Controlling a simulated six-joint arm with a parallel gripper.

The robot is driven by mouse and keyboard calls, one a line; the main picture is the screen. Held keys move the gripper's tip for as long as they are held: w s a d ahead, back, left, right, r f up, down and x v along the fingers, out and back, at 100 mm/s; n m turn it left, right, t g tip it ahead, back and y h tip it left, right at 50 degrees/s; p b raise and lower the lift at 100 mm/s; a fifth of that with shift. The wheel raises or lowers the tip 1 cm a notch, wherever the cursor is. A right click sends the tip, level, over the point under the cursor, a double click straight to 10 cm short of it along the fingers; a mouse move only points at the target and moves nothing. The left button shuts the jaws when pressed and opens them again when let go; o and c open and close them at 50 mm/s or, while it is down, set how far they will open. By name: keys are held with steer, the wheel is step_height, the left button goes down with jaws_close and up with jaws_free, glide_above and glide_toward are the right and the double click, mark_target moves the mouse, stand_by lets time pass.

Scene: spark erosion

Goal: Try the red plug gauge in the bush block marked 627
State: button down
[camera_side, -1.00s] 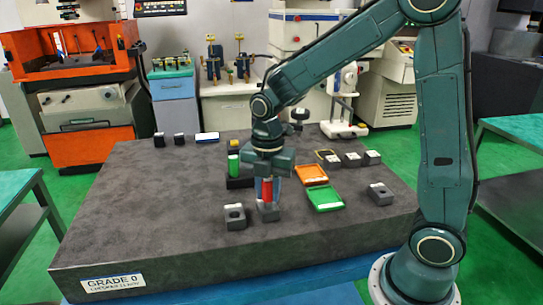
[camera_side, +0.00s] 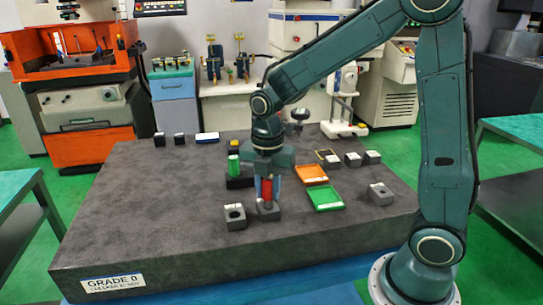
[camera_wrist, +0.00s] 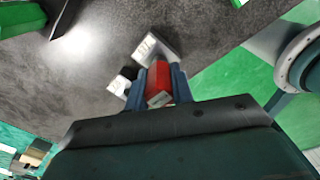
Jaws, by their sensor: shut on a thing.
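My gripper (camera_side: 267,200) is shut on the red plug gauge (camera_side: 267,188), held upright with its lower end at a dark bush block (camera_side: 269,214). I cannot tell whether the gauge is inside that block's bore or just above it. In the wrist view the red gauge (camera_wrist: 159,84) sits between my two blue fingers. Two blocks with white labels show beyond and beside the fingers. Another bush block (camera_side: 235,217) with an open bore stands just left, and one more (camera_side: 381,194) stands to the right.
A green gauge (camera_side: 233,166) stands in a dark holder (camera_side: 240,183) behind my gripper. An orange tray (camera_side: 311,174) and a green tray (camera_side: 326,198) lie to the right. Several small blocks line the back.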

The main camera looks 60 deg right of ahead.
mark_target(268, 179)
steer(key=shift+r, duration=1.7)
steer(key=shift+r, duration=0.6)
